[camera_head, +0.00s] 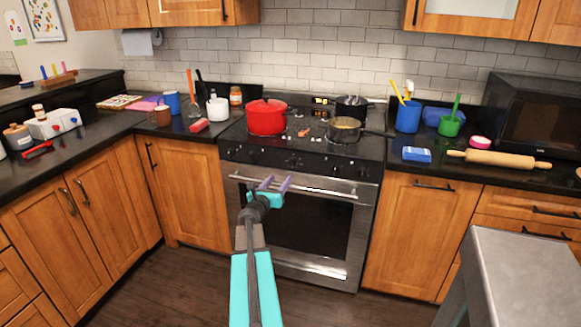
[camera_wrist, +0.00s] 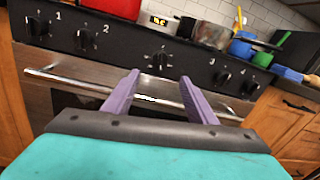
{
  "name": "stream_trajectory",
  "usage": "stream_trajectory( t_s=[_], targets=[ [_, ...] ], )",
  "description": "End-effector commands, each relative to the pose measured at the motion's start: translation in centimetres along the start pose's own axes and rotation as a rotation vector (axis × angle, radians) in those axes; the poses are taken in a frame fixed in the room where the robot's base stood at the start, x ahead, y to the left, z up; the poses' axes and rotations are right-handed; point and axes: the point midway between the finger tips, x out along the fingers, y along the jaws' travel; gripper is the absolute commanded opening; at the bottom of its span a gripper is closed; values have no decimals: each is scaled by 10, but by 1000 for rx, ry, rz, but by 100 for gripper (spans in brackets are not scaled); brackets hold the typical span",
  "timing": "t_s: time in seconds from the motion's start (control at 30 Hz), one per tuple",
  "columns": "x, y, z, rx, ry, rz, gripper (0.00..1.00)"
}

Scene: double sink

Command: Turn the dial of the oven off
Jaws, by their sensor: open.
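The oven (camera_head: 304,222) stands in the middle of the counter run, with a black knob panel above its door handle. The panel's middle dial (camera_wrist: 160,60) lies between dials marked 1, 2 on the left and 3, 4 on the right in the wrist view. In the head view the dials are small and dark. My gripper (camera_head: 275,184) is in front of the oven door, near the handle. In the wrist view its purple fingers (camera_wrist: 160,88) are apart and empty, pointing toward the panel, with the middle dial beyond and between them. The gripper appears apart from every dial.
The oven door handle (camera_head: 300,187) runs across below the panel. A red pot (camera_head: 267,117) and dark pans (camera_head: 344,130) stand on the stovetop. A grey table (camera_head: 525,270) stands at the lower right. Dark floor is free at the lower left.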

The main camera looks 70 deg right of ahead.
Motion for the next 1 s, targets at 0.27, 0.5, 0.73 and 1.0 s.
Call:
stream_trajectory(
  t_s=[0.27, 0.5, 0.73, 1.0],
  targets=[
    [25, 1, 1, 0, 0, 1, 52],
    [47, 1, 1, 0, 0, 0, 52],
    [69, 2, 1, -1, 0, 1, 52],
    [94, 2, 1, 0, 0, 1, 52]
  ],
)
